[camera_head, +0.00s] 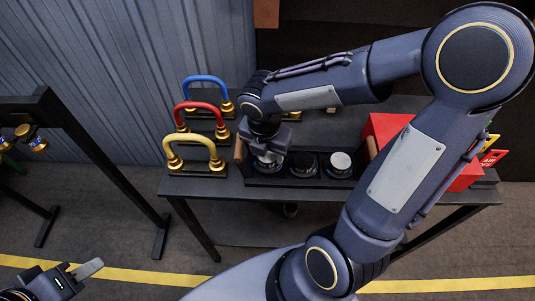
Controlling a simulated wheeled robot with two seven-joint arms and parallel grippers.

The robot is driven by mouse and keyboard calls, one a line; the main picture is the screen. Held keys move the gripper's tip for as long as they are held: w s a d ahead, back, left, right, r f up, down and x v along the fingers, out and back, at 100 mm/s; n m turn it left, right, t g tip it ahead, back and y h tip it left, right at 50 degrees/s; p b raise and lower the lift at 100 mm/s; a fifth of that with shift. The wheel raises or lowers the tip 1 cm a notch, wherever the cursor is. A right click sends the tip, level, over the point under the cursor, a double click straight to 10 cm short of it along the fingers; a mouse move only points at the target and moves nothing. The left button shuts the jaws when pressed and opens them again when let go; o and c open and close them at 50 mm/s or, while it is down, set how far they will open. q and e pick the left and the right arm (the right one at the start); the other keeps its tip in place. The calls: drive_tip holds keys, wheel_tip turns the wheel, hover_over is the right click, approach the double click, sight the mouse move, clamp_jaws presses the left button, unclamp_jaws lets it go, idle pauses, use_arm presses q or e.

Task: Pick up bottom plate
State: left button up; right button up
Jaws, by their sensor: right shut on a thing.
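My right arm reaches over the dark table, and its gripper (267,160) points down at the left end of a black tray (318,182). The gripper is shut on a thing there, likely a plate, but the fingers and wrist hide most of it. To its right in the tray are a dark round piece (303,164) and a round piece with a silver top (340,162). I cannot tell which of these is the bottom plate. My left gripper (75,276) is at the lower left, away from the table; its opening is unclear.
Blue (205,80), red (203,105) and yellow (196,141) arched handles with gold feet stand left of the tray. A red box (385,128) stands at the right, partly behind my arm. A black frame (100,165) stands left of the table.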

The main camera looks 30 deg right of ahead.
drive_tip(key=s+a+r+p, duration=0.1)
drive_tip(key=s+r, duration=0.9)
drive_tip(key=s, duration=0.4)
drive_tip(key=shift+a+r, duration=0.3)
drive_tip(key=shift+r, duration=0.05)
drive_tip(key=shift+w, duration=0.1)
